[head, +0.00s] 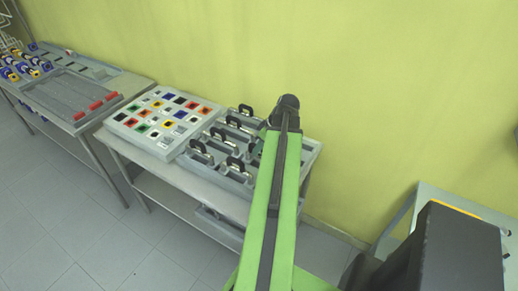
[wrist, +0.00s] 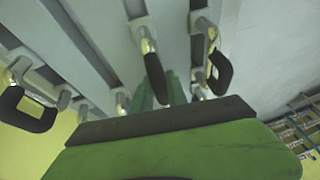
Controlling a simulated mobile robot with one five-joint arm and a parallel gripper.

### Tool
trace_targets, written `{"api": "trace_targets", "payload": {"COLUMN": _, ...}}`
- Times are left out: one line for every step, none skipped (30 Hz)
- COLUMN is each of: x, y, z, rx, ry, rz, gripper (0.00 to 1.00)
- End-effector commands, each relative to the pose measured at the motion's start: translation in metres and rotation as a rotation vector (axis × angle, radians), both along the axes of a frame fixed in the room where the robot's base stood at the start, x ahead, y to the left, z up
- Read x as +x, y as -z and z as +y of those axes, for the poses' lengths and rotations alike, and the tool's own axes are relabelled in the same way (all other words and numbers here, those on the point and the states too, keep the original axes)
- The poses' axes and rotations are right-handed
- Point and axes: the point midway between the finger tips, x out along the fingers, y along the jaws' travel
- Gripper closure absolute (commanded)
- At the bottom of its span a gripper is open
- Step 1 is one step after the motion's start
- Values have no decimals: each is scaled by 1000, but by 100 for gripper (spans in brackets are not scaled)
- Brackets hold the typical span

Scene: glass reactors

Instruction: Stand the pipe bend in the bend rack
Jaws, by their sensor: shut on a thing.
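The bend rack (head: 212,176) is a grey tray on the middle table in the head view. Several black U-shaped bends with pale metal ends (head: 232,164) stand in it. In the wrist view its grey bars (wrist: 78,35) run past, with bends on both sides, such as one at the right (wrist: 219,72). My gripper (wrist: 158,88) has green fingers, partly hidden by its own body, and is shut on a dark pipe bend (wrist: 155,76), seen nearly edge-on. In the head view my arm covers the gripper and the rack's right part. I cannot tell whether the held bend touches the rack.
A board with coloured square pockets (head: 160,120) sits left of the rack. Another table at far left bears a tray with red pieces (head: 75,95) and blue and yellow parts (head: 22,66). A yellow-green wall (head: 400,80) stands close behind. Grey floor (head: 60,200) is open in front.

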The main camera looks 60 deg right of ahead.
Motion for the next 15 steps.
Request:
{"api": "trace_targets", "payload": {"x": 0, "y": 0, "z": 0, "rx": 0, "ry": 0, "rz": 0, "gripper": 100}}
{"api": "trace_targets", "payload": {"x": 0, "y": 0, "z": 0, "rx": 0, "ry": 0, "rz": 0, "gripper": 100}}
{"api": "trace_targets", "payload": {"x": 0, "y": 0, "z": 0, "rx": 0, "ry": 0, "rz": 0, "gripper": 100}}
{"api": "trace_targets", "payload": {"x": 0, "y": 0, "z": 0, "rx": 0, "ry": 0, "rz": 0, "gripper": 100}}
{"api": "trace_targets", "payload": {"x": 0, "y": 0, "z": 0, "rx": 0, "ry": 0, "rz": 0, "gripper": 100}}
{"api": "trace_targets", "payload": {"x": 0, "y": 0, "z": 0, "rx": 0, "ry": 0, "rz": 0, "gripper": 100}}
{"api": "trace_targets", "payload": {"x": 0, "y": 1, "z": 0, "rx": 0, "ry": 0, "rz": 0, "gripper": 100}}
{"api": "trace_targets", "payload": {"x": 0, "y": 1, "z": 0, "rx": 0, "ry": 0, "rz": 0, "gripper": 100}}
{"api": "trace_targets", "payload": {"x": 0, "y": 2, "z": 0, "rx": 0, "ry": 0, "rz": 0, "gripper": 100}}
{"api": "trace_targets", "payload": {"x": 0, "y": 2, "z": 0, "rx": 0, "ry": 0, "rz": 0, "gripper": 100}}
{"api": "trace_targets", "payload": {"x": 0, "y": 3, "z": 0, "rx": 0, "ry": 0, "rz": 0, "gripper": 100}}
{"api": "trace_targets", "payload": {"x": 0, "y": 3, "z": 0, "rx": 0, "ry": 0, "rz": 0, "gripper": 100}}
{"api": "trace_targets", "payload": {"x": 0, "y": 3, "z": 0, "rx": 0, "ry": 0, "rz": 0, "gripper": 100}}
{"api": "trace_targets", "payload": {"x": 0, "y": 4, "z": 0, "rx": 0, "ry": 0, "rz": 0, "gripper": 100}}
{"api": "trace_targets", "payload": {"x": 0, "y": 4, "z": 0, "rx": 0, "ry": 0, "rz": 0, "gripper": 100}}
